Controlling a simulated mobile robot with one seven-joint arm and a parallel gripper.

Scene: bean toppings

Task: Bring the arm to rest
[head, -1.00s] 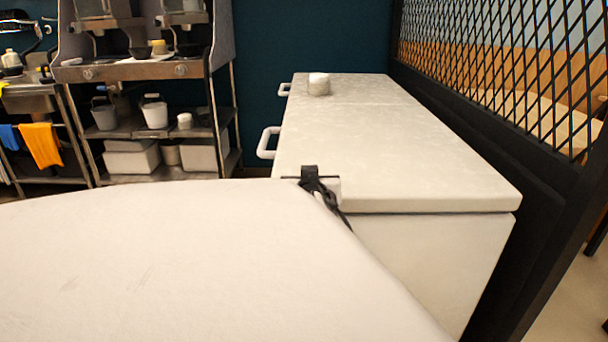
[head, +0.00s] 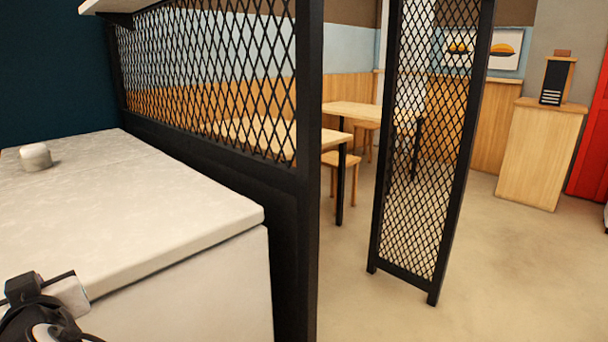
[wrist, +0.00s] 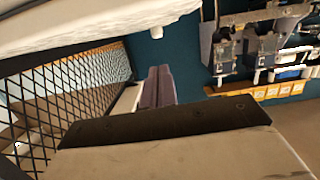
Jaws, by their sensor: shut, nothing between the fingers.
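My gripper (wrist: 158,72) shows in the wrist view as two purple-grey fingers side by side, pressed together with nothing between them. A dark plate with screws lies in front of their base. In the head view only a dark part of my arm's end shows at the lower left corner, beside the front of a white counter (head: 120,210); the fingers cannot be made out there. No object is held.
A small white round container (head: 36,157) stands on the counter. A black mesh partition (head: 210,80) runs along the counter's right side. A second mesh panel (head: 432,140) stands apart on the floor. Wooden tables (head: 355,110) are behind. Open floor (head: 520,260) lies right.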

